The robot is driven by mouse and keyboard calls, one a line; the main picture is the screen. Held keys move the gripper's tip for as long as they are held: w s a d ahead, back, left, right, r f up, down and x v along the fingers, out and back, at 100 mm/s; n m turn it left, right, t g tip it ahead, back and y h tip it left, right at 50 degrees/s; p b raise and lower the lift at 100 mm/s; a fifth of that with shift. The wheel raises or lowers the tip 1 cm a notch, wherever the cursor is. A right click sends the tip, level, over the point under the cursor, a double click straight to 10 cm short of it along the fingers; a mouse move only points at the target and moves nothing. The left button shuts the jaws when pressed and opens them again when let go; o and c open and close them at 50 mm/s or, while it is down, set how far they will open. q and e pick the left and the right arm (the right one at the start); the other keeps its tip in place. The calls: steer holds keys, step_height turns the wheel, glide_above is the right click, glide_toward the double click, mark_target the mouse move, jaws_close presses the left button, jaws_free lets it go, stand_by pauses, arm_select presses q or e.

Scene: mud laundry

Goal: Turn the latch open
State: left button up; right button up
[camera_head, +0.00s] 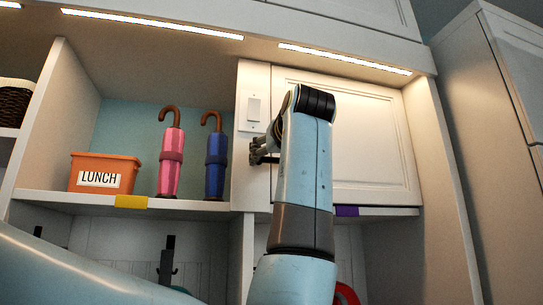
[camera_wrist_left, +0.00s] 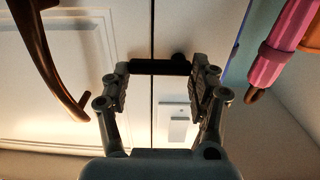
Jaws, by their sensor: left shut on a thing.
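The latch is a short dark bar (camera_wrist_left: 160,67) in the left wrist view. It lies level across the seam between the white cabinet door (camera_head: 375,140) and the frame beside it, with a dark round knob (camera_wrist_left: 180,58) at its right part. My left gripper (camera_wrist_left: 158,78) is shut on the latch, with one finger at each end of the bar. In the head view my left gripper (camera_head: 262,152) is at the door's left edge, and my arm hides part of the door. The latch is hard to make out there. My right gripper is not in view.
A light switch (camera_head: 254,108) is just above the gripper. A pink umbrella (camera_head: 171,162) and a blue umbrella (camera_head: 216,165) stand on the shelf to the left, with an orange LUNCH bin (camera_head: 104,173). A brown curved piece (camera_wrist_left: 48,65) shows close in the left wrist view.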

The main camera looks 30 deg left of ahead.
arm_select(q)
steer(key=shift+s+a+r+n+b, duration=0.3)
steer(key=shift+n+b, duration=1)
steer(key=shift+n, duration=1.65)
steer(key=shift+s+a+r+n+b, duration=0.25)
steer(key=shift+n+b, duration=1)
steer(key=shift+n, duration=1.75)
steer(key=shift+s+a+r+n+b, duration=0.15)
steer(key=shift+s+a+n+b, duration=0.25)
steer(key=shift+n+b, duration=1.75)
steer(key=shift+d+n+p, duration=0.1)
steer(key=shift+n+p, duration=0.75)
steer(key=shift+n, duration=0.05)
steer(key=o, duration=1.2)
steer(key=shift+s, duration=0.1)
steer(key=v, duration=0.7)
steer(key=shift+d, duration=0.15)
